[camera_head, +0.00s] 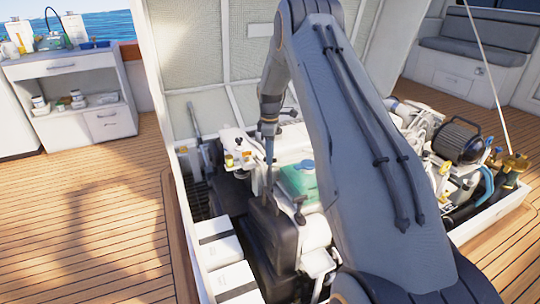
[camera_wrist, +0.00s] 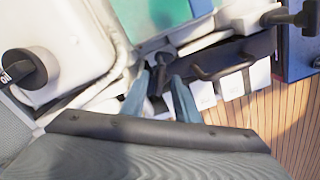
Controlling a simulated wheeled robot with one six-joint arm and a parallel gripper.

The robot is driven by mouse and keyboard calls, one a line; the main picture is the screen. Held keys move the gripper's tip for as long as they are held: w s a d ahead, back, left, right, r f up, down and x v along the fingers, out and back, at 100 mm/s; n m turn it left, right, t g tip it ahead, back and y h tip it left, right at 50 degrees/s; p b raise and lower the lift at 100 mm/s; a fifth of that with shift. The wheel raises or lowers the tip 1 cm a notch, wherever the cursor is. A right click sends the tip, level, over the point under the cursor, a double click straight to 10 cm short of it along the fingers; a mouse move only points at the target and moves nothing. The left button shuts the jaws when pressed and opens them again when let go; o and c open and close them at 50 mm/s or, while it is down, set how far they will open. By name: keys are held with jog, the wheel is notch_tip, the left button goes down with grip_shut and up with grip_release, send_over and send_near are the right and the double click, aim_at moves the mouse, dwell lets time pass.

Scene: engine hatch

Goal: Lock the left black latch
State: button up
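A black latch (camera_wrist: 158,66) shows in the wrist view between the two blue-grey fingers of my gripper (camera_wrist: 160,93). The fingers are apart, with a gap on both sides of the latch's narrow part. I cannot tell whether either finger touches it. A second black latch (camera_wrist: 300,18), T-shaped, stands at the top right of the wrist view.
A black box (camera_head: 272,238) with a handle (camera_wrist: 225,66) and white boxes (camera_head: 215,242) lie close by. A teal-topped tank (camera_head: 298,180) and a black oil cap (camera_wrist: 22,68) are near. The raised hatch (camera_head: 200,45) stands behind. Wooden deck (camera_head: 90,220) is clear at left.

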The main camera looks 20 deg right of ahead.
grip_shut()
jog(key=m+p, duration=0.1)
jog(key=m, duration=0.4)
jog(key=shift+m, duration=0.4)
jog(key=m+p, duration=0.1)
jog(key=m, duration=0.4)
jog(key=shift+m, duration=0.3)
jog(key=shift+r, duration=0.1)
grip_release()
